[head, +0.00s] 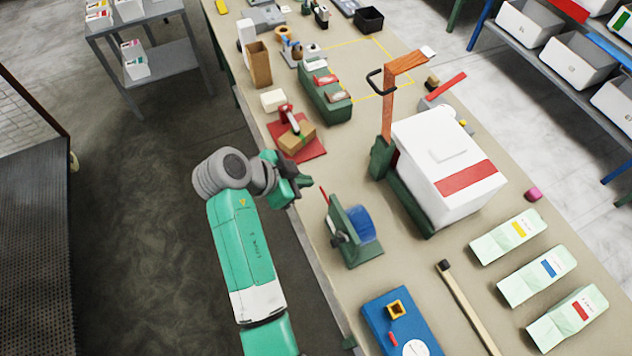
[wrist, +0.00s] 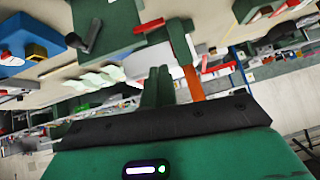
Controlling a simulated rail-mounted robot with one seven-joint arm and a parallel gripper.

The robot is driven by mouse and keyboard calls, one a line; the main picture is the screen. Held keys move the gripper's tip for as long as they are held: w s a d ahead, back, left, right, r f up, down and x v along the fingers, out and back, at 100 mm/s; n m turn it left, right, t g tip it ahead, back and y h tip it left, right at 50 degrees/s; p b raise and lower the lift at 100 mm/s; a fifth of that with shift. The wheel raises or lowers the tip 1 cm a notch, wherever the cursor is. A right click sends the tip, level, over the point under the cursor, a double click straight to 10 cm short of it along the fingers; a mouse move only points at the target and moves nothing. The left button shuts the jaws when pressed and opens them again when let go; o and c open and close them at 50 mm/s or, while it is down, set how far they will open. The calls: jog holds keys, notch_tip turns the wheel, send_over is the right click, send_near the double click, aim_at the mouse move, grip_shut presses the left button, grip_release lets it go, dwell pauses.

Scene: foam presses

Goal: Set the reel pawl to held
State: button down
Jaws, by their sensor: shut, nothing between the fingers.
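The reel is a blue spool (head: 361,225) in a green stand (head: 366,254) near the table's left edge. A thin red lever (head: 324,197) rises at its upper left, and I take it for the pawl. In the wrist view a red lever (wrist: 148,25) shows just beyond the fingers, beside a green plate (wrist: 110,22). My gripper (head: 305,182) is just up-left of the lever, with a small gap in the head view. Its green fingers (wrist: 158,84) are together and empty. Whether the pawl touches the spool is too small to tell.
A white box press with an orange lever arm (head: 389,105) stands right of the reel. A red-based clamp (head: 305,153) with a cardboard box is above my gripper. A blue board (head: 378,312) lies below. Bare tabletop separates the reel from the board.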

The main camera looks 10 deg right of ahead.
jog(key=v, duration=0.4)
jog(key=shift+w+a+r, duration=0.1)
jog(key=shift+a+r, duration=0.2)
jog(key=shift+r, duration=0.05)
notch_tip(320, 180, up, 21)
jog(key=w+n+t+y, duration=0.35)
jog(key=n+t, duration=0.35)
jog(key=t, duration=0.3)
jog(key=s+d+r+n+t+y, duration=0.15)
jog(key=s+r+n+t, duration=0.3)
jog(key=s+r, duration=0.55)
jog(key=s+r+n+t+y, duration=0.3)
jog(key=s+r+t, duration=0.35)
jog(key=r, duration=0.65)
jog(key=s+r+p, duration=0.3)
jog(key=r+p, duration=1)
jog(key=r, duration=0.2)
jog(key=shift+a+y, duration=0.25)
jog(key=shift+y, duration=0.05)
